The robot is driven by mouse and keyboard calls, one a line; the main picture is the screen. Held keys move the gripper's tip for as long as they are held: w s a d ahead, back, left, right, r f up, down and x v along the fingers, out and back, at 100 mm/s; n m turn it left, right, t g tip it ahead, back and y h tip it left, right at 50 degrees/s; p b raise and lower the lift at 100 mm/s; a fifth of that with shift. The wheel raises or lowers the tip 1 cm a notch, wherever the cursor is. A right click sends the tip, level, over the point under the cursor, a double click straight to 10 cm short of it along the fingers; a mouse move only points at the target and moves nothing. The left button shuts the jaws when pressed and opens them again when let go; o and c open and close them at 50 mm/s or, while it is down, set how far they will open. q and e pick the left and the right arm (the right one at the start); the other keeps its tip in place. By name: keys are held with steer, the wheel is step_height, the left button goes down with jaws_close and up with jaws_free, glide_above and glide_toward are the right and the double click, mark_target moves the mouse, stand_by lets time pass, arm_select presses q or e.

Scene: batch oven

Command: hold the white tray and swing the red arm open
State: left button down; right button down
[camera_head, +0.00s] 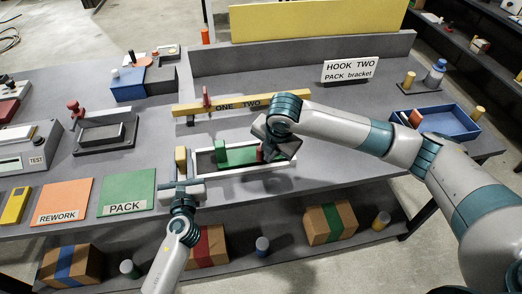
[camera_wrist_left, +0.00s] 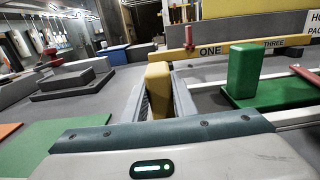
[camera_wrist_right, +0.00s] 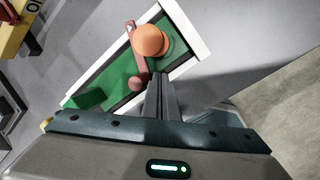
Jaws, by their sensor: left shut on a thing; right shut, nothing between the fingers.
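The white tray (camera_head: 228,174) with a green inside lies on the grey bench, and a green block (camera_head: 236,153) stands in it. My left gripper (camera_head: 183,172) is shut on a yellow handle (camera_wrist_left: 158,88) at the tray's left end. The red arm (camera_wrist_right: 139,64) lies across the tray near its right end, beside an orange round post (camera_wrist_right: 150,40), with a small knob at its end. My right gripper (camera_wrist_right: 160,92) is shut and empty, its fingertips beside that knob; I cannot tell whether they touch. In the head view my right gripper (camera_head: 272,140) hides much of the tray's right end.
A blue bin (camera_head: 447,121) stands right. Green PACK (camera_head: 127,188) and orange REWORK (camera_head: 63,197) mats lie left. Boxes sit on the shelf below.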

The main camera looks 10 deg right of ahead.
arm_select(q)
steer(key=shift+f, duration=0.15)
arm_select(e)
steer(key=shift+w+a, duration=1.6)
steer(key=shift+a, duration=0.2)
arm_select(q)
steer(key=shift+d, duration=0.15)
arm_select(e)
steer(key=shift+w+a, duration=0.85)
steer(key=shift+a, duration=0.3)
steer(key=shift+w+a, duration=0.85)
steer(key=shift+a, duration=0.25)
steer(key=shift+w+a, duration=0.4)
steer(key=shift+s+d, duration=0.15)
steer(key=shift+d, duration=0.1)
arm_select(q)
steer(key=shift+a, duration=0.2)
arm_select(e)
steer(key=shift+s+d, duration=0.25)
steer(key=shift+d, duration=0.15)
steer(key=shift+a, duration=0.1)
step_height(320, 180, up, 7)
